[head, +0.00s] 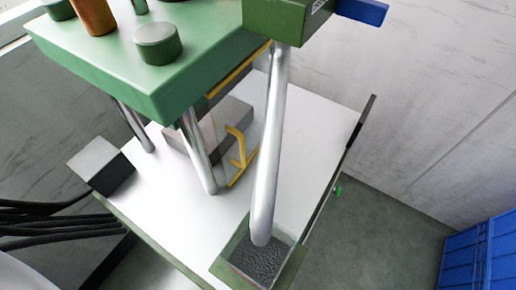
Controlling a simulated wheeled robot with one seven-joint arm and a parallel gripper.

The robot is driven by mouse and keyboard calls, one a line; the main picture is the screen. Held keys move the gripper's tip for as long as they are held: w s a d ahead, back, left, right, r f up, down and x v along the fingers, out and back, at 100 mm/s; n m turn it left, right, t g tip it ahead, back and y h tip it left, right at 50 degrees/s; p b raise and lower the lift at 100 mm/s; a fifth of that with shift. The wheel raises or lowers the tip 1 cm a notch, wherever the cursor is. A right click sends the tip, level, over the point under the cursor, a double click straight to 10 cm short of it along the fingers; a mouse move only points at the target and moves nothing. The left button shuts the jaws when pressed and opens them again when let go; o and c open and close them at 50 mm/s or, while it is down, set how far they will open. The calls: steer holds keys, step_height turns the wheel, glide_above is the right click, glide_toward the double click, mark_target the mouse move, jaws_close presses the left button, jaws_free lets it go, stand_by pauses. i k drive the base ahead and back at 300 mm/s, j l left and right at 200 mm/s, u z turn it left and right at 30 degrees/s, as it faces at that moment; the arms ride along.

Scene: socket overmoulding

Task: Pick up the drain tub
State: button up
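An open box with a green rim (237,277) and a dark, grainy inside is at the bottom middle of the head view. It sits at the near corner of the white machine table and looks like the drain tub, though I cannot be sure. The lower end of a steel column (270,160) covers part of its inside. The box's lower edge is close to the picture's bottom edge. My gripper is not in view.
The machine's green upper plate (140,75) stands above the white table (310,125) on steel columns. A yellow bracket (240,155) and a grey block (101,165) are on the table. Black cables (50,222) lie left. A blue crate (480,255) stands right, with clear floor between.

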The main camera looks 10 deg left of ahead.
mark_target(260, 267)
steer(key=u, duration=0.65)
steer(key=k+j+z, duration=0.1)
steer(key=k, duration=0.4)
steer(key=k+j, duration=0.25)
steer(key=j, duration=0.15)
steer(key=k+j+z, duration=0.15)
steer(key=j, duration=0.25)
steer(key=k+j, duration=0.15)
steer(key=j+z, duration=0.05)
steer(key=j, duration=0.05)
